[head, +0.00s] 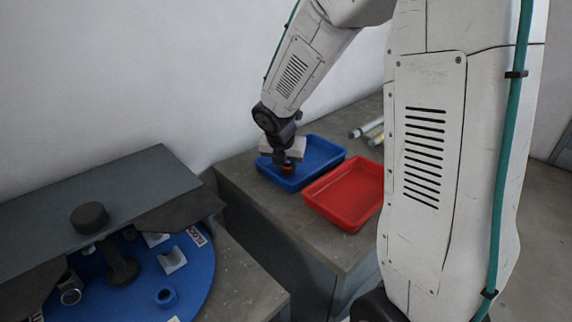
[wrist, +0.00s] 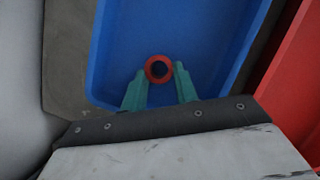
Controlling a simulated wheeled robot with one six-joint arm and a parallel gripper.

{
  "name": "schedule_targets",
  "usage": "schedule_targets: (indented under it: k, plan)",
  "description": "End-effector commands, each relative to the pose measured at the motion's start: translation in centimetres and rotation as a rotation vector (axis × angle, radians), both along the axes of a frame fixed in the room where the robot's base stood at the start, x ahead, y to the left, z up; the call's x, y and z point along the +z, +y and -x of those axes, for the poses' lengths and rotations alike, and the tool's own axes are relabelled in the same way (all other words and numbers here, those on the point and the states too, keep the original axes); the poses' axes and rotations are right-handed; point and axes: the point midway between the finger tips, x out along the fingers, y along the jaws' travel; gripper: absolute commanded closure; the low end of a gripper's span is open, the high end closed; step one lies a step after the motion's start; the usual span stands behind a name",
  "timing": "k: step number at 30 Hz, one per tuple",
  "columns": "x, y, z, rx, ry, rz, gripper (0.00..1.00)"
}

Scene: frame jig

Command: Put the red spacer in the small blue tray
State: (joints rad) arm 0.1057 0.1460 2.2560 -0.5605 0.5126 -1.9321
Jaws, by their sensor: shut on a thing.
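The red spacer (wrist: 158,69) is a short ring with a dark hole, seen end-on in the wrist view. My gripper (wrist: 158,78) is shut on it with its two green fingers. The small blue tray (wrist: 205,30) lies beneath the spacer in the wrist view. In the head view, my gripper (head: 289,166) is over the near left part of the blue tray (head: 318,156), and the spacer (head: 287,169) shows as a small red spot there. I cannot tell whether the spacer touches the tray floor.
A red tray (head: 347,194) stands right beside the blue tray on the grey bench (head: 262,187). Several rods (head: 368,127) lie behind. At the left, a round blue plate (head: 190,285) carries a blue ring (head: 166,297) and other parts.

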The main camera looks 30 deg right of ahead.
Motion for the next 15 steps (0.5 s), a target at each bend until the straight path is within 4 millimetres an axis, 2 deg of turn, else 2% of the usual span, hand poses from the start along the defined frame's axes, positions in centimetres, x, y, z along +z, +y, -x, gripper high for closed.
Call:
schedule_targets:
  k: [3,4,6,15]
  plan:
    - [-0.37,0.0,0.01,0.001,0.002,0.0,0.96]
    - [-0.31,0.0,0.0,0.0,0.0,0.0,0.62]
    - [-0.3,0.0,0.0,0.0,0.0,0.0,0.49]
    - [-0.08,0.0,0.0,0.0,0.0,0.0,0.49]
